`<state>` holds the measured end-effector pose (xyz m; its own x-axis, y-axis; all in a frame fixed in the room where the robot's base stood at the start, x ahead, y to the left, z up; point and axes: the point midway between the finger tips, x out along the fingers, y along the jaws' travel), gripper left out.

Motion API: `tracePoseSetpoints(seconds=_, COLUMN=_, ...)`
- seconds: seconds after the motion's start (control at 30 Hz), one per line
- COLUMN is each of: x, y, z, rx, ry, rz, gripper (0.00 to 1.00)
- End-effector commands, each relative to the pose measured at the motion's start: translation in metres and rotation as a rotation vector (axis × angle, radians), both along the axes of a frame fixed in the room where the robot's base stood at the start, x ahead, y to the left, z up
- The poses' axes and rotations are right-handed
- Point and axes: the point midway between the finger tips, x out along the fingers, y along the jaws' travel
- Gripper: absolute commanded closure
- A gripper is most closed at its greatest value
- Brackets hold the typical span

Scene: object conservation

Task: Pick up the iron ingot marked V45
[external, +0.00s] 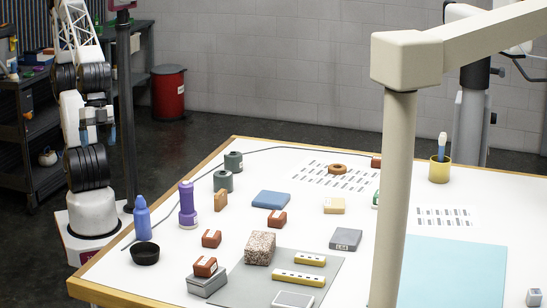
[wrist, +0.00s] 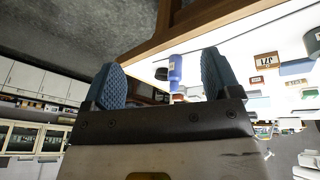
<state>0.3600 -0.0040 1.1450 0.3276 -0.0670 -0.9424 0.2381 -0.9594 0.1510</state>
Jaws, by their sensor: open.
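I cannot read V45 on any block. In the external view, grey labelled blocks lie at the right middle (external: 346,239) and at the front left, this one a grey slab (external: 207,285) under a red-brown labelled block (external: 205,266). More red-brown labelled blocks lie at the left (external: 211,239) and centre (external: 277,219). The wrist view shows a tan block (wrist: 267,60) with dark, unclear marks. My gripper (wrist: 160,80) has its blue-padded fingers apart, with nothing between them. It appears beyond the table's left edge in the external view (external: 98,136), away from the blocks.
A blue bottle (external: 141,219), black bowl (external: 145,253) and purple cylinder (external: 188,206) stand near the table's left edge. A speckled block (external: 260,248) stands near the middle. A beige post (external: 397,200) hides part of the table. White surface is clear between objects.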

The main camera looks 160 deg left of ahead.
Motion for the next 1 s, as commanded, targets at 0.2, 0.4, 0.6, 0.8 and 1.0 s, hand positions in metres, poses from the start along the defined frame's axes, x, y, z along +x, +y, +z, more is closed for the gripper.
tracePoseSetpoints(seconds=0.2, x=0.067, y=0.013, z=0.008, rx=-0.217, ry=-0.118, rz=0.4, gripper=0.17)
tracePoseSetpoints(seconds=0.4, x=0.131, y=0.04, z=0.014, rx=-0.455, ry=-0.23, rz=0.805, gripper=0.17)
tracePoseSetpoints(seconds=0.6, x=0.189, y=0.081, z=0.016, rx=-0.716, ry=-0.338, rz=1.203, gripper=0.17)
tracePoseSetpoints(seconds=0.8, x=0.236, y=0.135, z=0.011, rx=-0.997, ry=-0.456, rz=1.588, gripper=0.17)
tracePoseSetpoints(seconds=1.0, x=0.27, y=0.2, z=-0.001, rx=-1.308, ry=-0.591, rz=1.946, gripper=0.17)
